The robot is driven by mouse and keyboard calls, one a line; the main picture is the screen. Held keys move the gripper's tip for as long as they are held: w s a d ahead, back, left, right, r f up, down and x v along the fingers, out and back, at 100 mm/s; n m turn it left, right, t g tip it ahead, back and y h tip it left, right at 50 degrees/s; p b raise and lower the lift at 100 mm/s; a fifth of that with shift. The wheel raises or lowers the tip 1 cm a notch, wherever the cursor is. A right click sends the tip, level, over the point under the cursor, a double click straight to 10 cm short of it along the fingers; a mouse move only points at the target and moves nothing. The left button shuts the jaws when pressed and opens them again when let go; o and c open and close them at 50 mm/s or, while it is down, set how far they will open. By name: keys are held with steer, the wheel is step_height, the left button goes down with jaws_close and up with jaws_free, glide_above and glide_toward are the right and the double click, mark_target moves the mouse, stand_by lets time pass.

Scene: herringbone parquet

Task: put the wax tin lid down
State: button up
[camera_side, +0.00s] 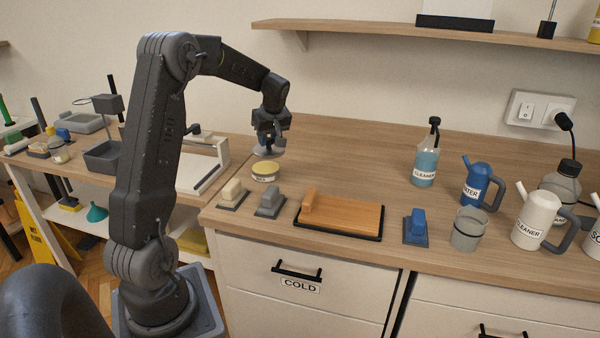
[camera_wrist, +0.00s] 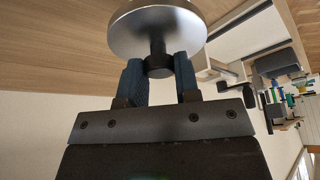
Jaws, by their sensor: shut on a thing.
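The wax tin lid (camera_wrist: 157,35) is a round silver-grey disc with a dark knob. In the wrist view my gripper (camera_wrist: 158,72) is shut on its knob, with one blue finger pad on each side. In the side view my gripper (camera_side: 268,138) hangs above the counter and the lid (camera_side: 267,151) shows as a thin grey disc below it. The wax tin (camera_side: 265,172) is a short round tin with a yellow top surface and a white label, standing on the counter. The lid is just above the tin in the picture, with a small gap between them.
Grey and beige blocks on dark bases (camera_side: 270,203) and a wooden board (camera_side: 343,213) stand in front and to the right of the tin. A spray bottle (camera_side: 426,160), a blue can (camera_side: 480,186) and a clear beaker (camera_side: 468,230) stand further right. The counter (camera_side: 345,160) behind the board is clear.

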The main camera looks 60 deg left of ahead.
steer(key=w+d+f, duration=0.1)
steer(key=w+f, duration=0.1)
steer(key=w, duration=0.1)
steer(key=w+d+f, duration=0.3)
steer(key=w+f, duration=0.1)
steer(key=w, duration=0.1)
steer(key=shift+w+d, duration=0.25)
steer(key=shift+w, duration=0.1)
steer(key=shift+f, duration=1.95)
steer(key=shift+f, duration=0.1)
steer(key=o, duration=0.9)
